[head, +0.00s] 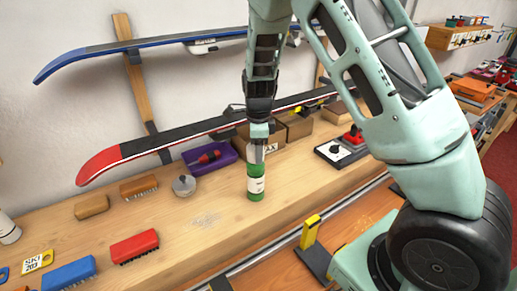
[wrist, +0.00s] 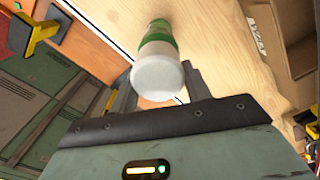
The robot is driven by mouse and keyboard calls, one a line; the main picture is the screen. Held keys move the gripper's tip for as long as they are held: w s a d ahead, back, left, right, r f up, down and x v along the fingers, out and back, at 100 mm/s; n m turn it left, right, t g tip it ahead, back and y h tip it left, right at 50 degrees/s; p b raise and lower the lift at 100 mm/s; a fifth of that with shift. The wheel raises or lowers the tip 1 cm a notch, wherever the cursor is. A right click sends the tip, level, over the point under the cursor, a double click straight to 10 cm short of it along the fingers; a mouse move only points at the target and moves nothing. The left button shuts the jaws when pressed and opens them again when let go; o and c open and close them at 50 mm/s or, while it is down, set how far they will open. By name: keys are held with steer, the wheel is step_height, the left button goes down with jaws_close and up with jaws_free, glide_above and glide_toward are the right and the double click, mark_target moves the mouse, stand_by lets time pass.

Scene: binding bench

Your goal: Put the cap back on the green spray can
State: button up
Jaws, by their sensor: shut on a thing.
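The green spray can (head: 256,187) stands upright on the wooden bench, with a pale label around its middle. In the wrist view, the can's green body (wrist: 158,47) shows beyond a white round cap (wrist: 157,78). My gripper (head: 257,158) points straight down over the can. In the wrist view its two fingers (wrist: 160,82) are on either side of the white cap, shut on it. The cap is in line with the can's top. The fingers hide the join in the head view, so I cannot tell whether the cap is fully seated.
A grey round tin (head: 184,186) and a purple tray (head: 212,156) lie to the left. A red brush (head: 134,246) is at front left. Cardboard boxes (head: 298,127) stand behind. A red ski (head: 110,162) hangs on the wall. A yellow-topped clamp (head: 310,232) is at the front edge.

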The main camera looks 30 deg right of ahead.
steer(key=shift+f, duration=0.3)
stand_by(0.4)
steer(key=o, duration=1.2)
steer(key=shift+r+p, duration=2.95)
steer(key=shift+r, duration=0.15)
steer(key=shift+f, duration=0.1)
jaws_close()
